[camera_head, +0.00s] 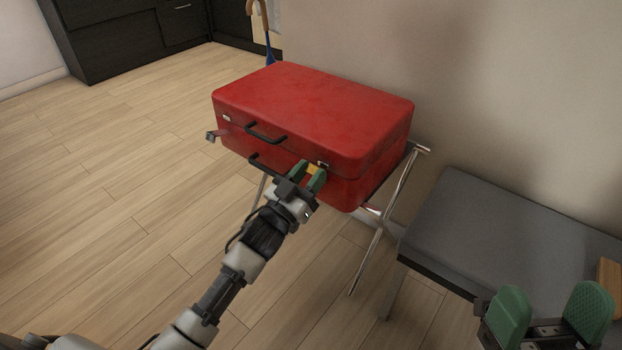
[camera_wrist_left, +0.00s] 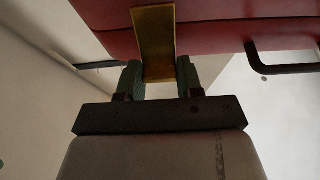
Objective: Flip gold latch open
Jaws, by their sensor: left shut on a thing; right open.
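A closed red suitcase (camera_head: 330,105) rests on a metal folding rack, with black handles (camera_head: 265,133) on its front. The gold latch (camera_head: 313,169) is on the right part of the suitcase front, partly hidden by my fingers. In the left wrist view the gold latch (camera_wrist_left: 154,42) is a flat plate whose end lies between the green fingers. My left gripper (camera_head: 307,174) is shut on the latch; it also shows in the left wrist view (camera_wrist_left: 159,82). My right gripper (camera_head: 555,308) is open and empty at the lower right.
The folding rack (camera_head: 374,240) stands against the wall. A grey bench (camera_head: 500,235) is to its right, below my right gripper. A dark cabinet (camera_head: 130,35) is at the back left. The wooden floor on the left is clear.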

